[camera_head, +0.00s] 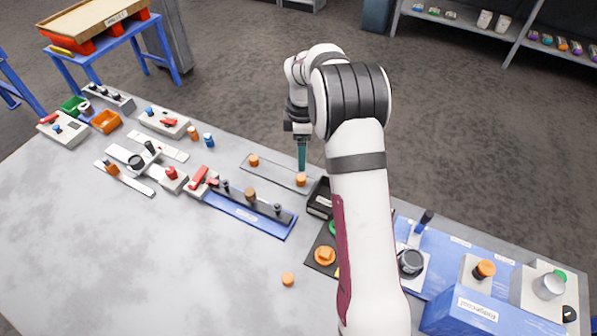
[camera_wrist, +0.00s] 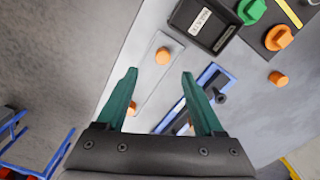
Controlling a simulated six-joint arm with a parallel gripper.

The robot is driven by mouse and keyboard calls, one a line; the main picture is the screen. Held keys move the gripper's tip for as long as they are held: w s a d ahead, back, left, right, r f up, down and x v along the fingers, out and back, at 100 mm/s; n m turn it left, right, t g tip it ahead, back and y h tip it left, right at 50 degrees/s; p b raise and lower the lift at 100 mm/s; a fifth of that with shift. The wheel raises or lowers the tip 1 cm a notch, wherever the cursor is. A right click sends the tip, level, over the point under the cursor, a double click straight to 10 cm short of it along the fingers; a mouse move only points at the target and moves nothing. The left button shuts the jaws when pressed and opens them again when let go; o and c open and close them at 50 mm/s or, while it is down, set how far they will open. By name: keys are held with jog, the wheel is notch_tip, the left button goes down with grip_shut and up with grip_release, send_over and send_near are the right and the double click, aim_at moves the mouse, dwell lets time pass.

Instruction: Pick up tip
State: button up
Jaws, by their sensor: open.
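Two small orange cylindrical pieces, which may be tips, stand on a flat grey plate (camera_head: 272,172). The right one (camera_head: 301,180) is directly below my gripper (camera_head: 302,168) in the head view. In the wrist view this piece (camera_wrist: 162,56) appears between and just beyond the fingertips of my gripper (camera_wrist: 159,72). The left piece (camera_head: 253,160) also shows in the wrist view (camera_wrist: 131,108), beside the left finger. My gripper has teal fingers, spread apart and empty, pointing down. Whether the fingers touch the right piece cannot be told.
A black labelled box (camera_head: 320,198) stands close to the plate's right end. A blue rail fixture (camera_head: 250,212) lies nearer the front. A loose orange cylinder (camera_head: 288,279) is on the table. Blue equipment (camera_head: 470,312) fills the right; the front left tabletop is clear.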

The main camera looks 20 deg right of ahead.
aim_at(301, 177)
jog(key=f, duration=0.8)
jog(key=shift+s+a+f, duration=0.2)
jog(key=shift+a+f, duration=0.05)
grip_shut()
